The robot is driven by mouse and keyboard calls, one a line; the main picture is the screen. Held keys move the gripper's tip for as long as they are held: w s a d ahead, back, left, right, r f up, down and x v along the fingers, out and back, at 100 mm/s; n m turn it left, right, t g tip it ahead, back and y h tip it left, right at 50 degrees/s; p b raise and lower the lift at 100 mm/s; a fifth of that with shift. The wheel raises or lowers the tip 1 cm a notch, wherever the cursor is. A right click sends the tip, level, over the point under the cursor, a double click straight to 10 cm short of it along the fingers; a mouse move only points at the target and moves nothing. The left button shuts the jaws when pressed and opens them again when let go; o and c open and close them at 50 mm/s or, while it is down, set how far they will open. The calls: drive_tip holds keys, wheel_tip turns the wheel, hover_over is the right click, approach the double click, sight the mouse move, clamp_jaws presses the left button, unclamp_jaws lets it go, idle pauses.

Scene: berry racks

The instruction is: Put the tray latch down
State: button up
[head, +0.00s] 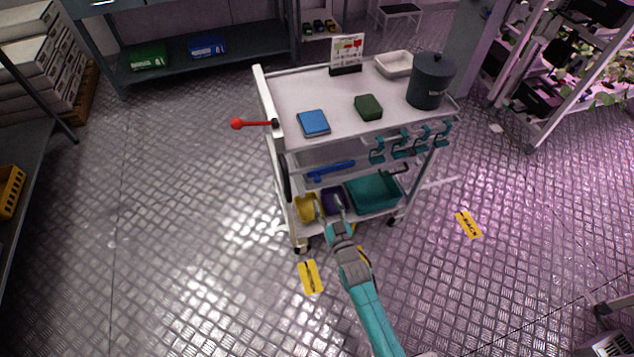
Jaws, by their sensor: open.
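A red lever with a ball knob (237,124) sticks out level to the left from a dark pivot on the cart's left end; it appears to be the tray latch. The white cart's top tray (285,95) is behind it to the right. My gripper (329,203) is open, with its fingers apart, in front of the cart near the lower shelf. It is below and to the right of the lever and well apart from it. I cannot tell whether the fingers touch the bins behind them.
A blue pad (313,123), a green block (368,106), a white dish (395,65) and a dark lidded pot (431,82) are on the top tray. Teal clips (402,145) hang at its front. A teal bin (373,193) is below. Floor left of the cart is clear.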

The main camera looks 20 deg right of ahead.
sight(318, 181)
drive_tip(key=w, duration=0.9)
clamp_jaws()
